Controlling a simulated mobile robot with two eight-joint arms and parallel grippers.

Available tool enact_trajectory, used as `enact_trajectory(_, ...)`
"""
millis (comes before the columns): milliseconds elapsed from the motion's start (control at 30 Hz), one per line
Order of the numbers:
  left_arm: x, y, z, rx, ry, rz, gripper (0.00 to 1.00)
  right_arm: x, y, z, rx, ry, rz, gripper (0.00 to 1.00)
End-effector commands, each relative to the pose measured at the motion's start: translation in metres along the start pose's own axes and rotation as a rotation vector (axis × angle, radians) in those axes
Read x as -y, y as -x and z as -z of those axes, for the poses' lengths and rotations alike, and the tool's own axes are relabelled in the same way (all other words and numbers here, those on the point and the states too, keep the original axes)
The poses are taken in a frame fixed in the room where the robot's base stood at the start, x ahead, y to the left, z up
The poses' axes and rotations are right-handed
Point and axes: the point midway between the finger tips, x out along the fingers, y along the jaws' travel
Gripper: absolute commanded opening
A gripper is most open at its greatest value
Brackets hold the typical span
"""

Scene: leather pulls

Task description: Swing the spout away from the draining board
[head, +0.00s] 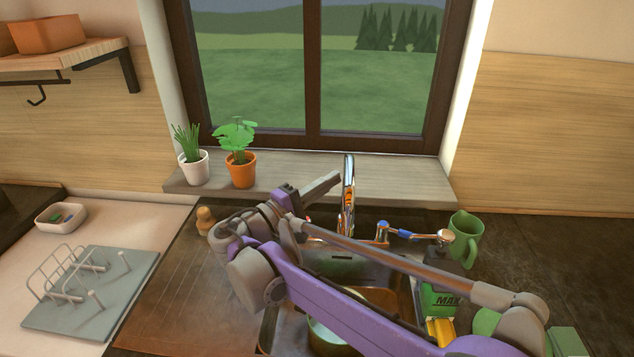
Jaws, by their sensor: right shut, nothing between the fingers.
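The chrome spout (348,195) rises at the back of the sink, in front of the window. It looks upright and narrow from here; its lower part is partly hidden by my right arm, and I cannot tell exactly where its outlet points. The draining board (170,285) is the ribbed brownish surface left of the sink bowl. My right gripper (330,183) is shut and empty, with its fingers just left of the spout and pointing up and right towards it. I cannot tell whether they touch it. My left gripper is not in view.
A blue-marked tap handle (383,232) and green jug (466,236) stand to the right. Potted plants (240,170) line the sill. A wire rack (75,280) stands at left.

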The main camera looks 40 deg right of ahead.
Motion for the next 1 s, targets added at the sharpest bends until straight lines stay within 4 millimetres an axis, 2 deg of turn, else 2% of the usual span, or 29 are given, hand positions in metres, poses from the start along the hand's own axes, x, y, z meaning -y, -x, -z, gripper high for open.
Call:
enact_trajectory(733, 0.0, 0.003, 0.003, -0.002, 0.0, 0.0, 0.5, 0.002, -0.005, -0.01, -0.072, -0.01, -0.01, 0.0)
enact_trajectory(1000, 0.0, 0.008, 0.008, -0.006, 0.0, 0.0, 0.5, 0.004, -0.015, -0.024, -0.172, -0.026, -0.024, 0.0)
